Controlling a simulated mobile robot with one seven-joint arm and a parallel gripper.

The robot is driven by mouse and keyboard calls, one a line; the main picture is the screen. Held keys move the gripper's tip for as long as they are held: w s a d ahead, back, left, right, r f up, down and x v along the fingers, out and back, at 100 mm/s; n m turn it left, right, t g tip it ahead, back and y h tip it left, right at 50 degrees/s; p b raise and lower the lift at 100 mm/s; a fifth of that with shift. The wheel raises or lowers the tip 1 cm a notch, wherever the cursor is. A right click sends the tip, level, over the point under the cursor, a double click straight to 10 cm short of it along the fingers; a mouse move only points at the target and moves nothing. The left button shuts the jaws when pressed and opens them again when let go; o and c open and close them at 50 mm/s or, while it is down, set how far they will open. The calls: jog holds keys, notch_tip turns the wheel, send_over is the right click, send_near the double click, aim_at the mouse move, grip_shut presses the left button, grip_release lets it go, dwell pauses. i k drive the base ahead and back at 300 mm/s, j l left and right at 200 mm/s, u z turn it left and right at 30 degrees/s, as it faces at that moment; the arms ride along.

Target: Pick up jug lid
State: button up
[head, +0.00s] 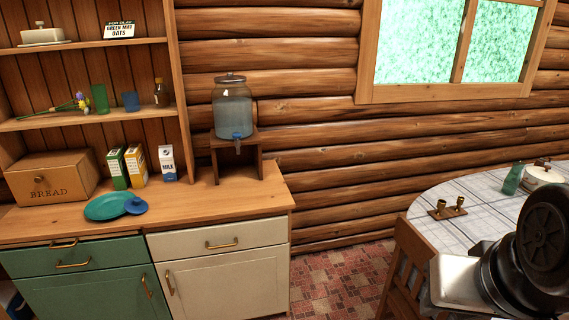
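A glass water jug (233,110) with a blue tap stands on a small wooden stand on the counter, against the log wall. A greyish lid (230,79) with a small knob sits on top of it. A small round blue piece (135,206), which looks like a lid with a raised middle, lies on the counter at the right edge of a teal plate (107,206). I cannot tell which of the two lids is the jug lid. Part of my arm shows at the lower right, but my gripper's fingers are not in view.
The counter (215,212) also holds a bread box (52,178) and several cartons (167,163). Shelves (85,120) rise above its left part. A round table (455,228) with a cloth and a wooden chair (408,265) stand at right. Floor shows between chair and cabinets.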

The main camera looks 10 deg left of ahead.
aim_at(135, 205)
jog(key=i+j, duration=0.1)
jog(key=j, duration=0.3)
jog(key=i+j+u, duration=0.1)
jog(key=j, duration=0.3)
jog(key=i+j, duration=0.1)
jog(key=j, duration=0.25)
jog(key=i+j+u, duration=0.1)
jog(key=j, duration=0.3)
jog(key=i+j, duration=0.1)
jog(key=j, duration=0.3)
jog(key=i+j+u, duration=0.1)
jog(key=j, duration=0.25)
jog(key=i+j, duration=0.25)
jog(key=j, duration=0.2)
jog(key=i+j, duration=0.25)
jog(key=j, duration=0.2)
jog(key=i+j+u, duration=0.1)
jog(key=i+j, duration=0.15)
jog(key=j, duration=0.2)
